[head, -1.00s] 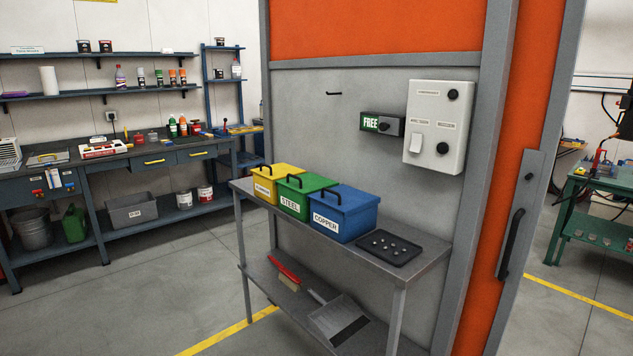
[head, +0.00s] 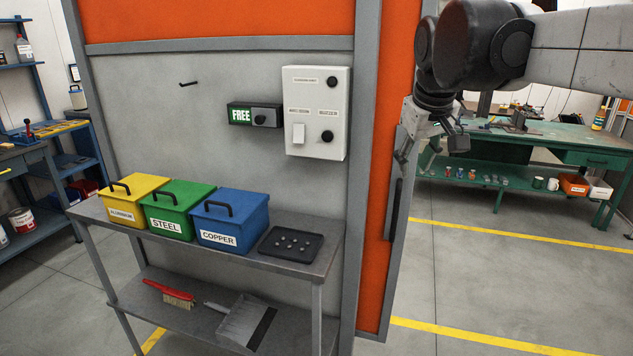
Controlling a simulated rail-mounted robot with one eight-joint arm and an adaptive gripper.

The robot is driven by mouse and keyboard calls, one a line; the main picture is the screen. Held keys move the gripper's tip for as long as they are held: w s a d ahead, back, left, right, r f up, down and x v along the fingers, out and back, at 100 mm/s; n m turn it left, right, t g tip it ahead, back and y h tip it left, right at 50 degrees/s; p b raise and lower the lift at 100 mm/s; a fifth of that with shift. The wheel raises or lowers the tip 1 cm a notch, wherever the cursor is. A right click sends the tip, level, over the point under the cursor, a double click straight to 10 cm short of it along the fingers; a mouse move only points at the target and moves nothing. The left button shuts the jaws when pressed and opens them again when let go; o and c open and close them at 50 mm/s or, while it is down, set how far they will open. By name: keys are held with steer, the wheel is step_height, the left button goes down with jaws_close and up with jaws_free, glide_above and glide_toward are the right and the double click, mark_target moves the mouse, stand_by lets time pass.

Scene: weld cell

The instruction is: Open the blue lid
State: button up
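The blue lid (head: 232,203) lies shut on the blue box labelled COPPER (head: 243,232), with a dark handle (head: 217,209) on top. The box stands on a grey metal table against the panel wall, right of the green box. My gripper (head: 428,150) is at the upper right, in front of the orange door's edge, well to the right of the blue box and higher than it. It points downward. Its fingers are small and partly hidden in this view, so I cannot tell whether they are open.
A green STEEL box (head: 172,221) and a yellow ALUMINIUM box (head: 125,214) stand left of the blue one. A black tray (head: 291,254) with several small pieces lies to its right. A white control box (head: 317,75) and a FREE sign (head: 240,116) project from the wall above.

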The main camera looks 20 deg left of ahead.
steer(key=w+a+r+n+p, duration=0.25)
steer(key=w+a, duration=0.25)
steer(key=a, duration=0.6)
steer(key=n+g+h+p, duration=0.1)
steer(key=n+g+p, duration=0.1)
steer(key=n+p, duration=0.6)
glide_above(216, 203)
steer(key=s, duration=0.3)
steer(key=s+x, duration=0.2)
steer(key=x, duration=1.9)
steer(key=shift+w+d+f, duration=0.15)
steer(key=shift+d, duration=0.1)
steer(key=shift+c, duration=0.5)
jaws_close()
